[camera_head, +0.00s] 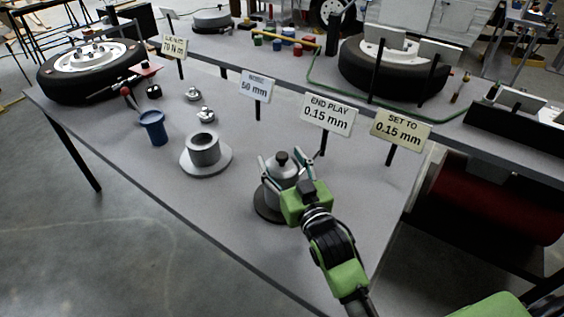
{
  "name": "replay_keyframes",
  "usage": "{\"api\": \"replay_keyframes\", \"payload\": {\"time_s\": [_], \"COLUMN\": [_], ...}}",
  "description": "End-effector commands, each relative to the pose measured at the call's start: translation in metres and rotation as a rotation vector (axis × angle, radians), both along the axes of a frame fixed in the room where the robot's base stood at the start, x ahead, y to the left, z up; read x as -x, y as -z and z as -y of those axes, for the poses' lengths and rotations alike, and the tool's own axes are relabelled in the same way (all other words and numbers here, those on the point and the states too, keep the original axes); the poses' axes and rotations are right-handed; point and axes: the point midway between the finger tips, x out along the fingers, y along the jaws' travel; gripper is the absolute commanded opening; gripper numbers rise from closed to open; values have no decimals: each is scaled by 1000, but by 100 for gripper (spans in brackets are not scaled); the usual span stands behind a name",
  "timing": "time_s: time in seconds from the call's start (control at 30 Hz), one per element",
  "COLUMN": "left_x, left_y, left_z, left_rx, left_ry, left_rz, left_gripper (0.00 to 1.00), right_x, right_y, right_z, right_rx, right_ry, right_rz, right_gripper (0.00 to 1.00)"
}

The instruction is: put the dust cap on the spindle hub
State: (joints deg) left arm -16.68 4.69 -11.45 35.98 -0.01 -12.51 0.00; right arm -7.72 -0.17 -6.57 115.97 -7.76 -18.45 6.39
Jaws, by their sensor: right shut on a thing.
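My right gripper (287,172) reaches in from the lower right and is shut on a grey rounded cylinder with a black knob on top, which looks like the dust cap (283,160). Under it is a grey upright body on a dark round base, which looks like the spindle hub (268,205). The gripper hides much of both, and I cannot tell whether the cap is seated on the hub or just above it. My left gripper is not in view.
A grey open-topped sleeve on a round flange (188,168) stands left of the gripper. Beyond it are a blue cup (153,128), small silver parts (205,114) and a wheel (92,66). Sign posts, including END PLAY (327,114), stand behind. The front middle of the grey table (210,215) is clear.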

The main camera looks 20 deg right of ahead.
Motion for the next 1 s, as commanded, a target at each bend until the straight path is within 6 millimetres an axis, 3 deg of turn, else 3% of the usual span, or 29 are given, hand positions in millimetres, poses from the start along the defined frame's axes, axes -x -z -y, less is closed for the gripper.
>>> {"api": "replay_keyframes", "payload": {"time_s": [0.17,0.2,0.27,0.67,0.77,1.0], "left_x": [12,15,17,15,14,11], "left_y": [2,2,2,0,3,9], "left_z": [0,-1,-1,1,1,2], "left_rx": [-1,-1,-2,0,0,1], "left_ry": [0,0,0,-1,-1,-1], "left_rz": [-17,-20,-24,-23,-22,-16], "left_gripper": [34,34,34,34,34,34], "right_x": [0,0,0,0,12,61], "right_y": [3,3,3,-3,1,2], "right_z": [0,0,0,0,1,4], "right_rx": [0,0,0,0,0,-1], "right_ry": [0,0,0,0,0,0], "right_rz": [1,0,0,2,-1,-2], "right_gripper": [34,64,75,75,75,75]}}
